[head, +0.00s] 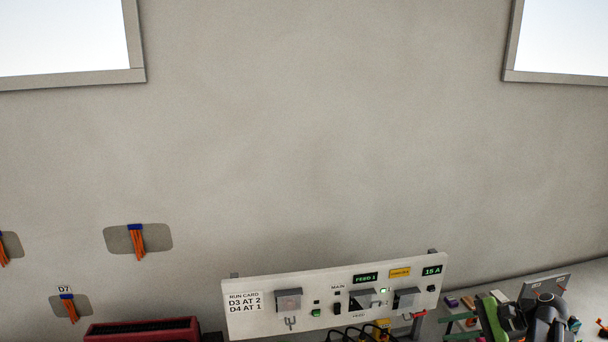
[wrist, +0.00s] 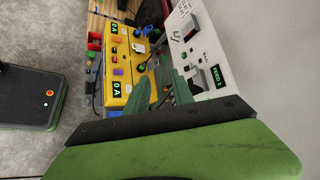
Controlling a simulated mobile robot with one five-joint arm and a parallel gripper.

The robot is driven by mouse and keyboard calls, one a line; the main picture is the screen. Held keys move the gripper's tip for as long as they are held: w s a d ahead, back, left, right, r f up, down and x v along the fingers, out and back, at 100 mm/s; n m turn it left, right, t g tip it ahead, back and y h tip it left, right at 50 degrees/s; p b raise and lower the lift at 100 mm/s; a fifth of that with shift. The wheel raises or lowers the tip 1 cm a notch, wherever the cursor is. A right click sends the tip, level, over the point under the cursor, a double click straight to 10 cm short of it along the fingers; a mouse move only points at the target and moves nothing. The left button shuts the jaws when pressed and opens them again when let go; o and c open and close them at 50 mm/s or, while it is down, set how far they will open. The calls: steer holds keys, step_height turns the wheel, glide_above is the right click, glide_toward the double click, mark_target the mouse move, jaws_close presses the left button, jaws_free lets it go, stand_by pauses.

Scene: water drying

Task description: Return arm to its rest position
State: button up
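My gripper (wrist: 160,88) shows in the wrist view as two dark green fingers above my broad green wrist housing. The fingers stand apart, and I see nothing held between them. Beyond them are a yellow box (wrist: 117,69) with green "0 A" displays and, to the right, a white control panel (wrist: 196,45). In the head view a green and black part of my arm shows at the lower right, beside the panel; my fingertips cannot be made out there.
The white panel (head: 335,296) has switches, a run card and cables below it. A red box (head: 142,329) is at the lower left. Orange cable bundles (head: 137,242) hang on the wall at left. Small items crowd the bench at right.

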steer(key=w+a+f+n+g+b, duration=0.2)
steer(key=a+f+n+g+b, duration=0.1)
steer(key=a+f+b, duration=0.9)
steer(key=s+a+f+n+g+h+b, duration=0.1)
steer(key=s+a+f+n+h+b, duration=0.1)
steer(key=a+f+b, duration=0.2)
steer(key=s+a+f+n+g+h+b, duration=0.1)
steer(key=a+f+b, duration=0.4)
steer(key=f, duration=0.6)
steer(key=s+a+f+n+h+b, duration=0.2)
steer(key=a+f+n+h+b, duration=0.1)
steer(key=a+f, duration=0.5)
steer(key=shift+s+a+g+h+b, duration=0.1)
steer(key=shift+s+g+h+b, duration=0.3)
steer(key=shift+b, duration=0.25)
steer(key=d+n+h, duration=0.1)
steer(key=d, duration=0.1)
steer(key=d+n+h, duration=0.1)
steer(key=d, duration=0.1)
steer(key=d+n+t+h, duration=0.1)
steer(key=d, duration=0.1)
steer(key=shift+w+d+f+n+h+p, duration=0.3)
steer(key=shift+w+f+h+p, duration=0.05)
steer(key=shift+h+p, duration=0.05)
